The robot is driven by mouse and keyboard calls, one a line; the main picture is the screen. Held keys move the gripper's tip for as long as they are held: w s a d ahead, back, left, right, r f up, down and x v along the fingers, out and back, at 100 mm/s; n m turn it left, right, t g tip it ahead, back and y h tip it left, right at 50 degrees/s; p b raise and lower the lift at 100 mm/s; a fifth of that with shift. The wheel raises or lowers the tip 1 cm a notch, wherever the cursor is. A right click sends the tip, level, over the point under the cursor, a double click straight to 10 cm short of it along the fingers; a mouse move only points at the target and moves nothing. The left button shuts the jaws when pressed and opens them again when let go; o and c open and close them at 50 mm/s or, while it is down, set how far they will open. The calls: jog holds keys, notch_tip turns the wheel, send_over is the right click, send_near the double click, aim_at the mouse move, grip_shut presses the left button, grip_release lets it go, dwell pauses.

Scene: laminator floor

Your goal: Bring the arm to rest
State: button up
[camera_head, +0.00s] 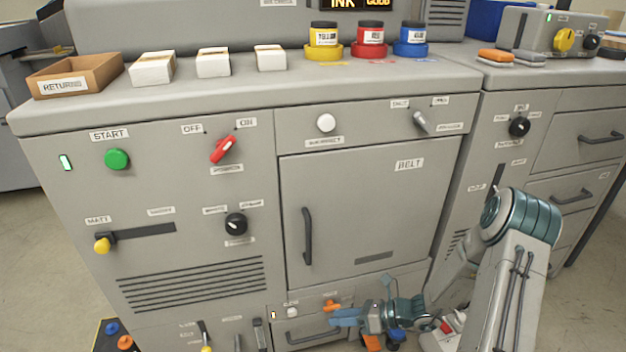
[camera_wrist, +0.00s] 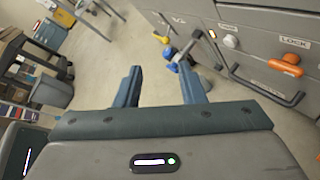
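My gripper (camera_head: 345,318) is low in front of the grey machine (camera_head: 70,150) in the head view, near its lower drawer. My arm comes in from the lower right, bent at a teal joint. In the wrist view my gripper (camera_wrist: 160,85) has its two teal fingers apart with nothing between them. Past the fingertips are the floor and the machine's lower front. I cannot tell from the head view how far the gripper stands from the drawer.
The drawer handle (camera_wrist: 268,88), an orange lock knob (camera_wrist: 286,64) and a slider with a yellow knob (camera_head: 206,348) are close to my gripper. The belt door (camera_head: 370,210) is shut above it. Ink jars (camera_head: 370,38) stand on top. Open floor (camera_wrist: 115,45) lies beyond in the wrist view.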

jog(key=s+d+r+n+h+p, duration=0.2)
jog(key=s+r+n+h+p, duration=0.2)
jog(key=r+n, duration=0.5)
jog(key=s+d+r+n+h+p, duration=0.3)
jog(key=s+r+n+h+p, duration=0.2)
jog(key=r, duration=1.8)
jog(key=s+d+r+n+h+p, duration=0.2)
jog(key=s+r+n+h+p, duration=0.3)
jog(key=r+n+p, duration=0.6)
notch_tip(320, 180, up, 5)
jog(key=s+n, duration=0.1)
jog(key=s, duration=0.1)
jog(key=shift+s+d+r+n, duration=0.2)
jog(key=shift+s+d+n, duration=0.05)
jog(key=shift+s+n, duration=0.15)
jog(key=shift+s+a, duration=0.1)
jog(key=shift+a, duration=0.05)
